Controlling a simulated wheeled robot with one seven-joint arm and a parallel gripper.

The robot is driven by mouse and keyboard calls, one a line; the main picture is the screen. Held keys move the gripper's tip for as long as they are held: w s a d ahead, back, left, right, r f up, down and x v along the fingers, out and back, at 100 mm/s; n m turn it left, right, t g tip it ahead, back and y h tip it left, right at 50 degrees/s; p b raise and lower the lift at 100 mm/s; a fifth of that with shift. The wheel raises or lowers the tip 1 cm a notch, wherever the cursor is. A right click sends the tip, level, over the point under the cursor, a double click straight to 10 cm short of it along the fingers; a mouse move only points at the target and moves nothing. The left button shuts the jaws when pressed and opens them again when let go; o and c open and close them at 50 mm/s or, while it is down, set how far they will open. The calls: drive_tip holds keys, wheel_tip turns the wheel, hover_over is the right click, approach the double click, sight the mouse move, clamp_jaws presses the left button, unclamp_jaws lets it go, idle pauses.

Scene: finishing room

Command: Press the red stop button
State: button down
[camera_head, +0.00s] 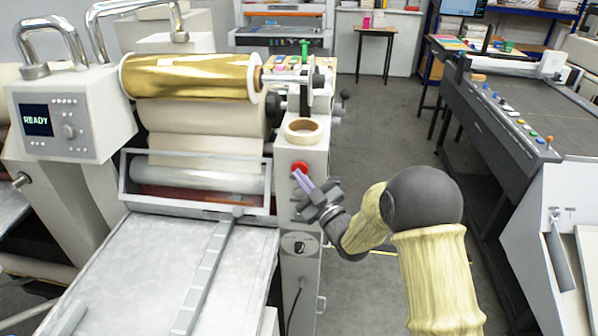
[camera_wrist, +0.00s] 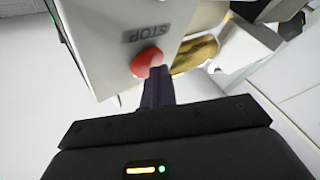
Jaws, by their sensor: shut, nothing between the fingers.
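The red stop button (camera_head: 299,167) sits on the upper front face of the machine's narrow light-grey side column. In the wrist view the red button (camera_wrist: 147,62) shows beside the word STOP on the panel. My gripper (camera_head: 302,178) is shut and empty, with its purple fingers pointing up at the button. In the wrist view the fingertips (camera_wrist: 157,72) overlap the lower right edge of the button and hide part of it. They look at or very close to its face; I cannot tell whether they touch it or whether it is pushed in.
A tape roll (camera_head: 304,130) lies on top of the column above the button. A gold foil roll (camera_head: 190,75) and a sloping metal feed table (camera_head: 140,270) are at the left. A long dark table (camera_head: 520,110) stands at the right. Grey floor (camera_head: 385,130) between them is clear.

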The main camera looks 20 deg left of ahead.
drive_tip(key=shift+s, duration=0.1)
drive_tip(key=shift+s+d+b, duration=0.25)
drive_tip(key=shift+s+b, duration=0.4)
drive_tip(key=s+b, duration=0.1)
drive_tip(key=s+d, duration=0.1)
drive_tip(key=s, duration=0.1)
drive_tip(key=s+b, duration=0.1)
drive_tip(key=s, duration=0.1)
drive_tip(key=shift+d+b, duration=0.3)
drive_tip(key=shift+b, duration=0.05)
drive_tip(key=shift+w, duration=0.15)
idle(0.6)
